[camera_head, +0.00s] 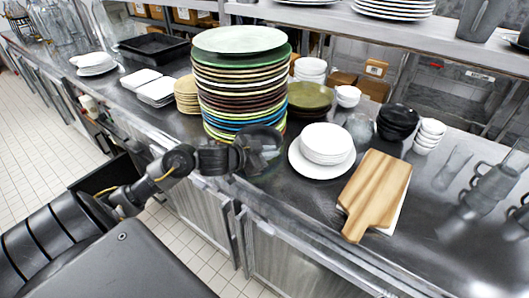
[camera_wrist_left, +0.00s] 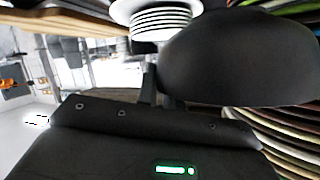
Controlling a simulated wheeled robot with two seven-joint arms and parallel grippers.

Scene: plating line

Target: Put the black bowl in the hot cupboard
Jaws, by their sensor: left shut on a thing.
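My left gripper (camera_head: 250,150) is in front of the tall plate stack, at the counter's front edge. It is shut on a black bowl (camera_head: 264,139), which looks tilted on its side; the wrist view shows its smooth rounded outside (camera_wrist_left: 240,60) close up, with a finger (camera_wrist_left: 150,82) at its edge. Other black bowls (camera_head: 397,117) stand stacked at the back right of the counter. Metal cupboard fronts (camera_head: 205,217) run below the counter; I cannot tell which is the hot cupboard. My right gripper is out of view.
The tall stack of coloured plates (camera_head: 240,85) stands right behind the gripper. White bowls on a plate (camera_head: 320,165) and a wooden board (camera_head: 376,195) are to the right. A dark opening (camera_head: 95,172) shows below the counter at left. The tiled floor (camera_head: 35,150) is clear.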

